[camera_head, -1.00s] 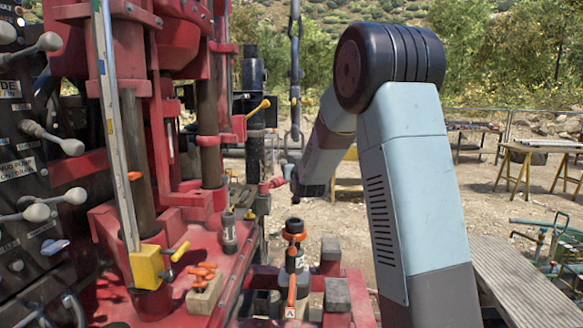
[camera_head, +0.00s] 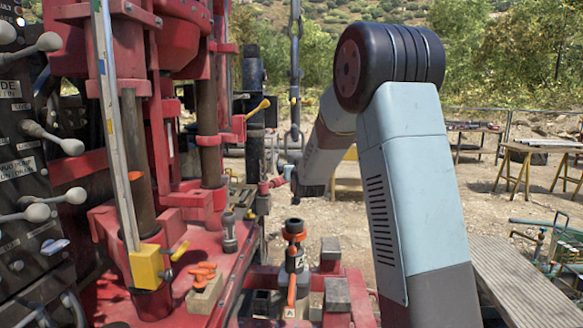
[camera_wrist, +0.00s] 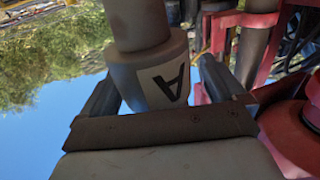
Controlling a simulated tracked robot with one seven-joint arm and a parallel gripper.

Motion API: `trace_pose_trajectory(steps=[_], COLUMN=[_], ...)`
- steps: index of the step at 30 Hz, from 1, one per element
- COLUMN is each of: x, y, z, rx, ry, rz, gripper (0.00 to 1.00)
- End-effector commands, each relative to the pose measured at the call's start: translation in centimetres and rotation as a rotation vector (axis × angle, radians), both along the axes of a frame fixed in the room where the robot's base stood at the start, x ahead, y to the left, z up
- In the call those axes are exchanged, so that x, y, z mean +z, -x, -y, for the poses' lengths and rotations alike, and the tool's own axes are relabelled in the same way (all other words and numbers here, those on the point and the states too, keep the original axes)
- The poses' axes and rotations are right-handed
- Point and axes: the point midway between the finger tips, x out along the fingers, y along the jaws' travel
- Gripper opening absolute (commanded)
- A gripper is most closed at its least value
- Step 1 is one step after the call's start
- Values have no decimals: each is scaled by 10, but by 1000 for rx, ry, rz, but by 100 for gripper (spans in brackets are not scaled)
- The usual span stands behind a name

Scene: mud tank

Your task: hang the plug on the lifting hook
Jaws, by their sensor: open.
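A grey, round-headed piece marked A (camera_wrist: 165,82), apparently the plug, fills the space between my fingers in the wrist view. A narrower round stem runs from it to the picture's top edge. My gripper (camera_wrist: 160,90) is open, with one finger on each side of this piece; I cannot tell whether either touches it. In the head view my forearm hides most of the gripper. The lifting hook (camera_head: 294,73) seems to be the dark metal links hanging at the top middle, with a loop at the lower end, beyond my forearm.
A red rig (camera_head: 180,130) with upright columns fills the left. A black and orange cylinder (camera_head: 294,232) stands low in the middle, near dark blocks. Wooden trestle tables (camera_head: 540,150) stand on gravel at the back right. A grey plank platform (camera_head: 510,280) lies at the right.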

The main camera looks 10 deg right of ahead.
Motion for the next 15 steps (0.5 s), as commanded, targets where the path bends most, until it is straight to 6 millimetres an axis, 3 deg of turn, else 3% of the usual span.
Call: trace_pose_trajectory(steps=[5, 15], x=[2, 2], y=[17, 82], z=[-1, -4], rx=[0, 0], ry=[0, 0], rz=[3, 3], gripper=[96, 96])
